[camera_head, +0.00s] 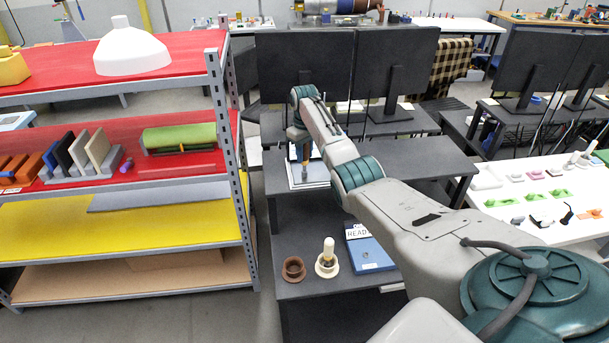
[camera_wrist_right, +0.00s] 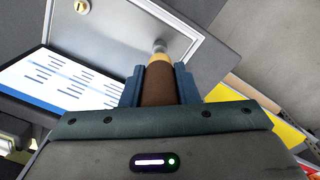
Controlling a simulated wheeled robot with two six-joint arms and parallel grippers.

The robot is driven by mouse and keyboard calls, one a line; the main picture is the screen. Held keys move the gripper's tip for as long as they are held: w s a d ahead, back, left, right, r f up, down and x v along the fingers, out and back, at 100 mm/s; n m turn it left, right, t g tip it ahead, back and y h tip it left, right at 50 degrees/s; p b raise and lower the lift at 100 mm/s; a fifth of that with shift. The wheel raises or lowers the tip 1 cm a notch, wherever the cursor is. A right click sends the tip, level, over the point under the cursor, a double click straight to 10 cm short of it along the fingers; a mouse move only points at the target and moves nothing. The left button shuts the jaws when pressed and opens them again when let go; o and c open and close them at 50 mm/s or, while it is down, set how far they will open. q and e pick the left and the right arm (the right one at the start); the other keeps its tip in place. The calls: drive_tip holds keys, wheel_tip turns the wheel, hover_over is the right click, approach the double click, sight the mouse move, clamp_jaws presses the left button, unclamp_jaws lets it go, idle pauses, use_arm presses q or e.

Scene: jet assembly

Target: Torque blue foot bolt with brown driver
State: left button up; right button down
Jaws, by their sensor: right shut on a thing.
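My right gripper (camera_head: 303,150) is over the upper level of the dark desk. In the right wrist view its blue fingers (camera_wrist_right: 160,84) are shut on the brown driver (camera_wrist_right: 160,90), whose handle has a yellow collar and a silver tip. The tip points away over a grey metal plate (camera_wrist_right: 115,38), close to its edge; I cannot tell whether it touches anything. A brass-coloured round fitting (camera_wrist_right: 82,6) is on the plate. I cannot make out the blue foot bolt; it is hidden or too small. My left gripper is not in view.
A printed sheet (camera_wrist_right: 62,82) lies beside the plate. On the lower desk level are a brown ring holder (camera_head: 293,269), a cream holder with a cream-handled tool (camera_head: 327,262) and a blue box (camera_head: 370,250). Monitors (camera_head: 306,68) stand behind my arm; a shelf rack (camera_head: 222,120) is left.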

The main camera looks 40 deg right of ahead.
drive_tip(key=shift+m, duration=0.6)
drive_tip(key=m, duration=0.4)
drive_tip(key=shift+m, duration=0.3)
drive_tip(key=m, duration=0.5)
drive_tip(key=shift+r, duration=0.15)
drive_tip(key=shift+r, duration=0.45)
